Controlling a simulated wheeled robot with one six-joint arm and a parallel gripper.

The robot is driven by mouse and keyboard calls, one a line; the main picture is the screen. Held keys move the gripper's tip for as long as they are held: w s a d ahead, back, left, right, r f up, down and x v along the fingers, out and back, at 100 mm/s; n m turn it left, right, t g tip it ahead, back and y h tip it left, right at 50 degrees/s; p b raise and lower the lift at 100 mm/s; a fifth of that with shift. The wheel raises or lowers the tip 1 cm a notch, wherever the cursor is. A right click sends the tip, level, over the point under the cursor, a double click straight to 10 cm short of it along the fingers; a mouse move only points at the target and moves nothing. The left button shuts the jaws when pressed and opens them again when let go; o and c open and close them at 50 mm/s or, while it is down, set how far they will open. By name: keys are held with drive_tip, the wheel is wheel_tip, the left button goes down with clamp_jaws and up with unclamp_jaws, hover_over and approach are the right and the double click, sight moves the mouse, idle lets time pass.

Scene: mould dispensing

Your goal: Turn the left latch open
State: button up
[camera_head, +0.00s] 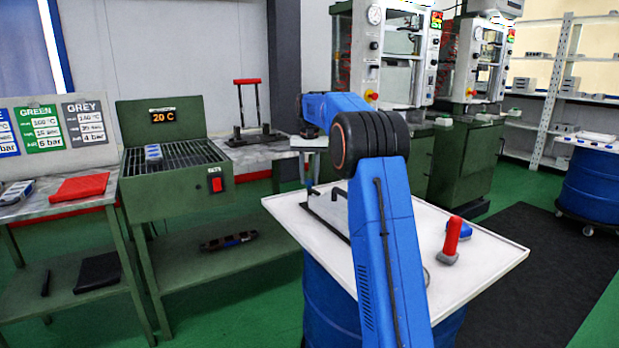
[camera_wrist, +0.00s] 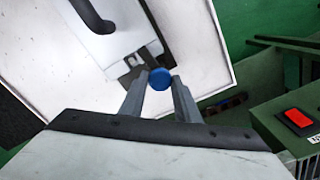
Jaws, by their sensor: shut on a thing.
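The mould (camera_wrist: 118,35) is a flat grey block with a black bar handle (camera_wrist: 90,14), on the white tabletop (camera_head: 480,250). At its near edge in the wrist view is a latch (camera_wrist: 141,58) with a dark slot and a round blue knob (camera_wrist: 160,79). My gripper (camera_wrist: 160,83) has its two grey fingers on either side of the blue knob and is shut on it. In the head view the mould (camera_head: 330,208) is partly hidden by my blue arm, and the latch cannot be made out.
A green grill bench (camera_head: 175,185) with a red switch stands left. Green presses (camera_head: 460,160) stand behind. The tabletop's front right is clear.

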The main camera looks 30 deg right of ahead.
sight(310, 180)
drive_tip(key=n, duration=1.2)
drive_tip(key=shift+n, duration=2.1)
drive_tip(key=o, duration=1)
drive_tip(key=shift+o, duration=0.2)
drive_tip(key=shift+r, duration=0.1)
wheel_tip(310, 180, up, 17)
